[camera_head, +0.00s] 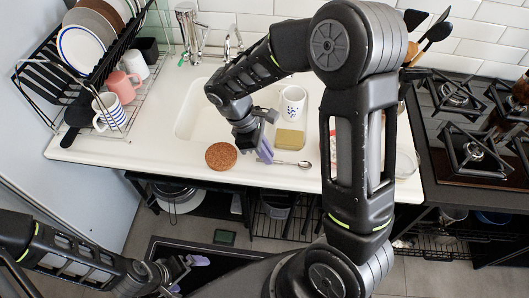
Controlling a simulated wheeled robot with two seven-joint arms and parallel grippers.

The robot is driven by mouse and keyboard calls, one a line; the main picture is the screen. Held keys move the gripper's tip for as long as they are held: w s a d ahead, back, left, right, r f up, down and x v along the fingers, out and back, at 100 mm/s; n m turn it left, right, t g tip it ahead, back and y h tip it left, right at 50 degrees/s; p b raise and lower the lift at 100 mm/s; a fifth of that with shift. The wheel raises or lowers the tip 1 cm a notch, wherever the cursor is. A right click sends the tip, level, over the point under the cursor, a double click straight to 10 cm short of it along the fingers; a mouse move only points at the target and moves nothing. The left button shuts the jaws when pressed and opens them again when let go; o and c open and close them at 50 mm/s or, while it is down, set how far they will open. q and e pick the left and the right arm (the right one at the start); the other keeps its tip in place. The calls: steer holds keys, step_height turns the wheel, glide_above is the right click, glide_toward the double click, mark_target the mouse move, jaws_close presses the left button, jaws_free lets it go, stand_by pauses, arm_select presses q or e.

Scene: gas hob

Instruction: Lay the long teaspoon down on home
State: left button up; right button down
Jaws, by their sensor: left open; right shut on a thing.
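The long teaspoon (292,163) is a thin metal spoon near the counter's front edge, its bowl pointing right. My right gripper (266,153), with pale purple fingertips, is shut on its left end. The spoon lies roughly level, low at the counter; I cannot tell whether it touches the surface. My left gripper (187,273) is open and empty, low in front of the counter at the lower left. I see nothing clearly marked as home.
A round cork mat (221,156) lies left of my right gripper. A yellow-green pad (289,138) lies just behind the spoon, with a white patterned cup (292,102) behind it. A dish rack (128,82) stands left, the gas hob (470,130) right. My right arm hides part of the counter.

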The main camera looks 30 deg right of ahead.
steer(key=c, duration=1.5)
jaws_free()
steer(key=shift+o, duration=0.2)
steer(key=v, duration=0.8)
steer(key=shift+s, duration=0.15)
steer(key=shift+a, duration=0.1)
